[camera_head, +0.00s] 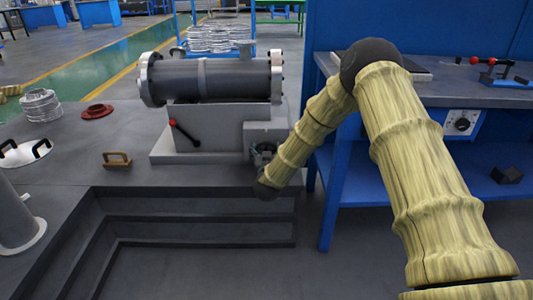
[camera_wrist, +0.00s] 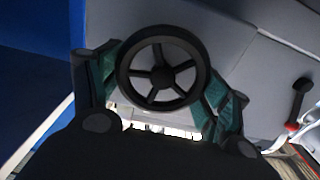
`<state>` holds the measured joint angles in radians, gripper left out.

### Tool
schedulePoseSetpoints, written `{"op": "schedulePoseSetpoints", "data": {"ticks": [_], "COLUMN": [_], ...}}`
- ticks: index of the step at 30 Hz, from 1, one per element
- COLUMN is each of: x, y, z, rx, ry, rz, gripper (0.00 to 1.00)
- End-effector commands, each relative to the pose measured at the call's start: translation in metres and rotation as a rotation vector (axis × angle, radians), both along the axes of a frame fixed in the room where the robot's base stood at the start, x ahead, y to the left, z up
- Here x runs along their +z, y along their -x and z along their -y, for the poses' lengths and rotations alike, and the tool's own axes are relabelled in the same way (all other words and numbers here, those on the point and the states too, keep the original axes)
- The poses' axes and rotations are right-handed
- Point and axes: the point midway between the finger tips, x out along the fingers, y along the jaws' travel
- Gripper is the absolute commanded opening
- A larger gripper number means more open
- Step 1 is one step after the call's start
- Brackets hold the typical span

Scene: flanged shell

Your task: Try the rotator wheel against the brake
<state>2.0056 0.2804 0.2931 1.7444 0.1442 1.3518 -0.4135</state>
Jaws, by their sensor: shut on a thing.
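The rotator wheel (camera_wrist: 163,68) is a black handwheel with several spokes, seen face-on in the wrist view. My gripper (camera_wrist: 160,82) is shut on its rim, with green-padded fingers at its left and right sides. In the head view my gripper (camera_head: 264,156) is at the grey box on the right of the shell's stand, and the wheel is mostly hidden there. A lever with a red knob (camera_head: 172,122), apparently the brake, slants on the stand's front. Its black arm (camera_wrist: 300,98) shows at the right of the wrist view, apart from my gripper.
The grey flanged shell (camera_head: 225,80) lies level on its stand (camera_head: 215,130). A blue workbench (camera_head: 330,200) stands close on the right of my arm. A brown handled block (camera_head: 117,160) and a red flange (camera_head: 97,111) lie on the platform at left. Steps descend in front.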

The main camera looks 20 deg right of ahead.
Motion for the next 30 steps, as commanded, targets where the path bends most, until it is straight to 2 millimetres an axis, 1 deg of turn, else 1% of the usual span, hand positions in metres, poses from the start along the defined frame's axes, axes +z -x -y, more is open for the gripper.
{"op": "schedulePoseSetpoints", "data": {"ticks": [5, 19, 30], "x": [0.0016, 0.0014, 0.0003], "y": [-0.0003, -0.0007, -0.0008], "z": [-0.0008, -0.0021, -0.0016], "rx": [0.001, 0.001, 0.0], "ry": [0.022, 0.179, 0.193], "rz": [-0.005, -0.05, -0.055], "gripper": [0.29, 0.29, 0.29]}}
